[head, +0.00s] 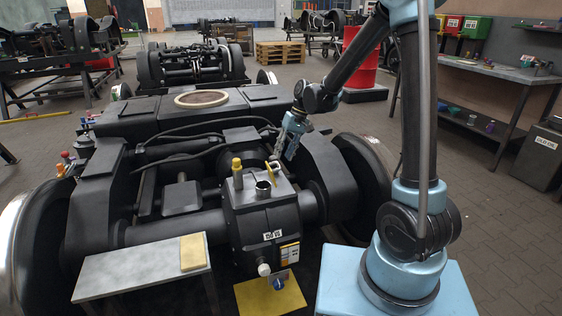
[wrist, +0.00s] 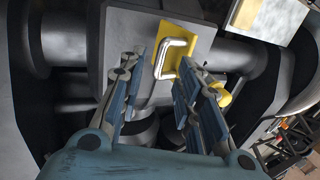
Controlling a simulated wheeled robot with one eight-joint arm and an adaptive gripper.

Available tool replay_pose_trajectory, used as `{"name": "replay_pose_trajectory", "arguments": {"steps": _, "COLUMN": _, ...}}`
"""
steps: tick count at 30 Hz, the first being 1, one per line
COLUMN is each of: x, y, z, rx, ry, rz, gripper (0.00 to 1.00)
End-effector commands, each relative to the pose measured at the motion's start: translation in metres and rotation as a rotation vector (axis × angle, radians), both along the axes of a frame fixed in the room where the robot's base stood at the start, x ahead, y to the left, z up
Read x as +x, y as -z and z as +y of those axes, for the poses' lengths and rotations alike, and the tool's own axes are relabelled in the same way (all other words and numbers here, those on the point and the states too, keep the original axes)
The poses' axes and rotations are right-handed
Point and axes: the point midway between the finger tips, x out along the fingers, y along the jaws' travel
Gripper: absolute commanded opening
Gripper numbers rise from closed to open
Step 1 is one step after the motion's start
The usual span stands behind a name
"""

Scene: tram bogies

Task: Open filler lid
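The filler lid is a small yellow plate (wrist: 188,58) with a bent silver handle (wrist: 176,56), set on the dark gearbox housing (head: 262,216). In the head view the lid (head: 267,168) is small and partly confused with the parts around it. My gripper (wrist: 160,78) is open, its two fingers apart on either side of the handle's line and pointing toward it. Nothing is between the fingers, and I cannot tell the exact gap to the handle. In the head view my gripper (head: 290,136) is above and behind the housing.
A yellow-topped post (head: 237,172) and a short metal tube (head: 263,189) stand up from the housing near the lid. A grey bench (head: 140,270) with a yellow pad (head: 192,252) is at front left. Wheels (head: 365,180) and frame beams surround the housing closely.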

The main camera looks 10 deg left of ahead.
Motion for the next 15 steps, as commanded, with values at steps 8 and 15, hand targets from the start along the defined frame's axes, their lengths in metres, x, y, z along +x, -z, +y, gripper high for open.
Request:
{"name": "replay_pose_trajectory", "arguments": {"steps": 8, "x": -0.006, "y": 0.03, "z": 0.01, "rx": 0.0, "ry": 0.0, "rz": 0.0, "gripper": 0.31}}
{"name": "replay_pose_trajectory", "arguments": {"steps": 15, "x": -0.008, "y": 0.036, "z": 0.012, "rx": 0.0, "ry": 0.0, "rz": 0.0, "gripper": 0.31}}
